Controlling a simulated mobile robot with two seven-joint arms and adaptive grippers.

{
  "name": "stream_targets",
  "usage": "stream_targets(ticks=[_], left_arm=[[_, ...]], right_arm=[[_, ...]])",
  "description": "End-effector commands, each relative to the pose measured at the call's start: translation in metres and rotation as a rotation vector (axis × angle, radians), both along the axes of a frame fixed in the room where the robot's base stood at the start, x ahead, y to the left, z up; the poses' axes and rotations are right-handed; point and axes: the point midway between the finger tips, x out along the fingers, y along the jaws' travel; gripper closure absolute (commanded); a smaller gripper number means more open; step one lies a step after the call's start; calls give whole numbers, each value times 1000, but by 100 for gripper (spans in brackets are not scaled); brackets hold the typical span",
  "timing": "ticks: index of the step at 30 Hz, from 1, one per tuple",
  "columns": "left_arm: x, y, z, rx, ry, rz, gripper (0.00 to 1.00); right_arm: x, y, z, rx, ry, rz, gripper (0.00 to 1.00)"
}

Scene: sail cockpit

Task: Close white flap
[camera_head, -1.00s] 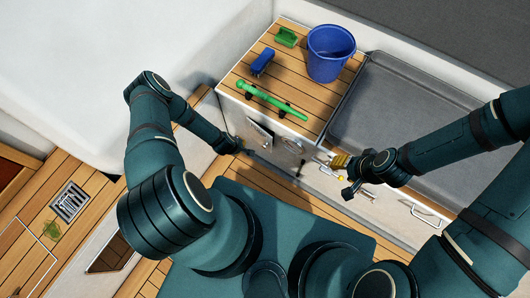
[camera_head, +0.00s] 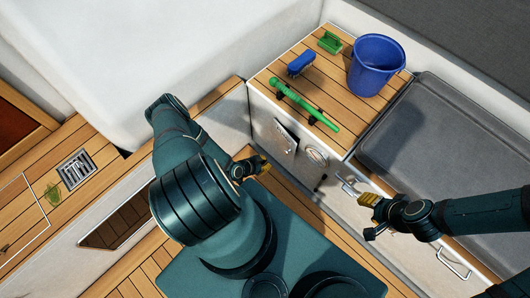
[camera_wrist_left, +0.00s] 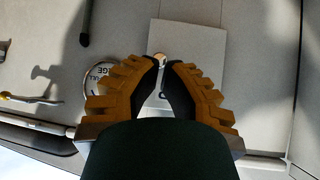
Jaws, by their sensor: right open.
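The white flap (camera_head: 286,135) is a small plate on the front face of the white locker, standing out at an angle with a dark shadow along its edge. In the left wrist view a pale square plate (camera_wrist_left: 205,38), which looks like the flap, lies beyond my fingertips. My left gripper (camera_head: 262,165) is in front of the locker, lower left of the flap; its yellow fingers have their tips nearly together in the left wrist view (camera_wrist_left: 165,62), with nothing seen held. Contact with the plate cannot be told. My right gripper (camera_head: 367,198) is open and empty by the locker's right part.
A round labelled fitting (camera_head: 316,156) sits right of the flap. On the locker top are a blue bucket (camera_head: 376,66), blue brush (camera_head: 300,64), green scoop (camera_head: 330,42) and green tube (camera_head: 304,103). Metal handles (camera_head: 452,264) stick out at the right.

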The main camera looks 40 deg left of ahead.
Motion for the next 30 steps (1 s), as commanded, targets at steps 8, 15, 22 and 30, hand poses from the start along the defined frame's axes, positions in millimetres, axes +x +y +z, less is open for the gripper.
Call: stream_targets(ticks=[8,15,22,30], left_arm=[[41,-13,-41,-2,-1,1,100],[73,-22,-45,-2,1,2,100],[86,-25,-44,-1,2,3,100],[86,-26,-44,-2,3,2,100]], right_arm=[[4,-1,-21,-2,-9,-2,53],[5,-1,-23,-3,-11,-3,53],[5,-1,-24,-3,-11,-3,53],[5,-1,-24,-3,-11,-3,53]])
